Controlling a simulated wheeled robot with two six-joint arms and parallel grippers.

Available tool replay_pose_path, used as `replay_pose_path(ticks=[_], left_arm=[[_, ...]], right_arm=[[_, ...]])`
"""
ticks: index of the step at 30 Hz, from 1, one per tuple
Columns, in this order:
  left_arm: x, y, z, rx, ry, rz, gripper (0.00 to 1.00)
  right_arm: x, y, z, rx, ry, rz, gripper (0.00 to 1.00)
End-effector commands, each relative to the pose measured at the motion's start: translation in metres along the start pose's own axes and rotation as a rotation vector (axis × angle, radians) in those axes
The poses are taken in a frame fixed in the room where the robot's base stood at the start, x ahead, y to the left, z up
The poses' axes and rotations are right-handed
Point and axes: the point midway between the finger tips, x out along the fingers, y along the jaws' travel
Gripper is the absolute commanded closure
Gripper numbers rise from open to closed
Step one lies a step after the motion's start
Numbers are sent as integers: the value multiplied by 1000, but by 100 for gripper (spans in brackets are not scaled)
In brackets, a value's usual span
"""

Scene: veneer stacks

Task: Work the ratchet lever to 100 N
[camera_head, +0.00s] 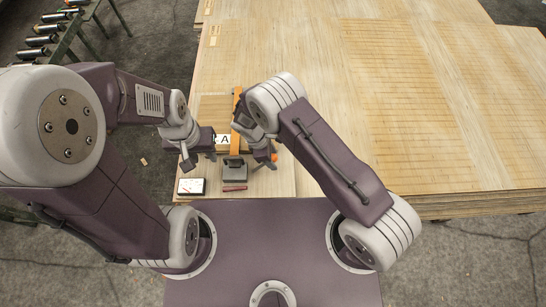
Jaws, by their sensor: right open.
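A grey block-like ratchet (234,170) sits near the front edge of the veneer stack, with a thin red bar (234,188) just in front of it. An orange strap (236,140) runs up the stack behind it. My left gripper (198,161) is left of the ratchet, its fingers apart and empty. My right gripper (266,160) is just right of the ratchet, open, partly hidden by its own wrist. A small orange tip (274,157) shows beside it. I cannot tell whether it touches the ratchet or which part is the lever.
A small white panel with a dark border (191,187) lies at the front left corner. A lettered label (222,139) is partly covered by my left gripper. Wide veneer stacks (300,45) fill the back and right. A roller conveyor (45,40) stands at the back left.

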Motion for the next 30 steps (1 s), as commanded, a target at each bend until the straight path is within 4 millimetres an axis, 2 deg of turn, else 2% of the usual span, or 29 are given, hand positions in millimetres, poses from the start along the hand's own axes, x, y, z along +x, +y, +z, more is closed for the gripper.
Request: replay_pose_path(ticks=[3, 15, 30], left_arm=[[-12, 0, -1, 0, 0, 0, 64], [-39, 1, -4, 0, 0, 0, 64], [-38, 1, -4, 0, 0, 0, 64]], right_arm=[[-18, 0, 1, -1, 1, 2, 45], [-65, 0, 1, -1, 1, 1, 45], [-65, 0, 0, -1, 0, 1, 45]])
